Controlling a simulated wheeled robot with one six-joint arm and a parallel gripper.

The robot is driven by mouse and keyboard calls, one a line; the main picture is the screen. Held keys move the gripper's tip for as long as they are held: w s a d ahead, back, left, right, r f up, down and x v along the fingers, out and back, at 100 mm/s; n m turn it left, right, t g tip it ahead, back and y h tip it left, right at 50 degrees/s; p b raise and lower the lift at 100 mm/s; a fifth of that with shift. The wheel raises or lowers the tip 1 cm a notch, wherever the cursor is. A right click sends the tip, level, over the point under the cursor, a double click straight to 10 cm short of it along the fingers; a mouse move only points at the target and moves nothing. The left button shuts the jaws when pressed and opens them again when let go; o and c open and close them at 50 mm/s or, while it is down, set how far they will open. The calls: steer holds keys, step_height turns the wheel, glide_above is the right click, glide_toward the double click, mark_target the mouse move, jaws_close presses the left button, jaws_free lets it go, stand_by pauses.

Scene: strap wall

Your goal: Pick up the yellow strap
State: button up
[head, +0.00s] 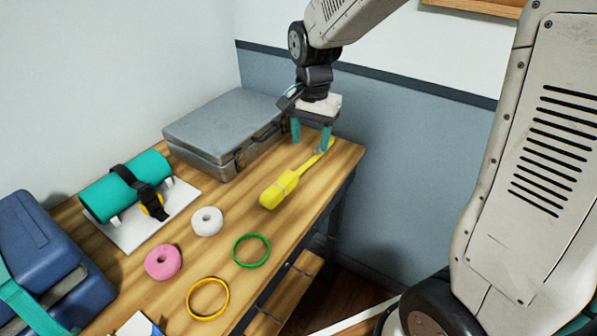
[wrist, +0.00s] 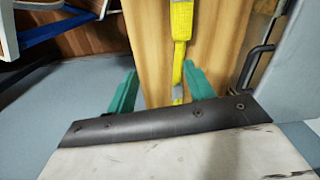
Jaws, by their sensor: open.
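The yellow strap (head: 284,187) lies on the wooden table near its right edge, a folded bundle with a narrower tail running toward the back corner. A grey metal piece sits near the tail's far end. My gripper (head: 311,140) is above the far end of the strap, pointing down, with its teal fingers apart. In the wrist view the strap (wrist: 181,40) runs up between the open fingers of my gripper (wrist: 157,88). The lower part of the strap is hidden by the gripper body. I cannot tell whether a finger touches the strap.
A grey metal case (head: 222,135) stands close left of my gripper. A teal roll (head: 125,187) with a black strap, white ring (head: 207,221), pink ring (head: 163,262), green hoop (head: 251,250) and yellow hoop (head: 207,299) lie nearer. The wall is close behind.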

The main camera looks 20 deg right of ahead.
steer(key=m, duration=0.2)
glide_toward(299, 170)
steer(key=shift+s+d+f, duration=0.1)
steer(key=shift+s+f, duration=0.15)
steer(key=shift+f, duration=0.05)
steer(key=shift+w+f, duration=0.15)
steer(key=shift+f, duration=0.2)
step_height(299, 170, down, 7)
steer(key=shift+w+f, duration=0.2)
steer(key=shift+f, duration=0.05)
steer(key=c, duration=1.1)
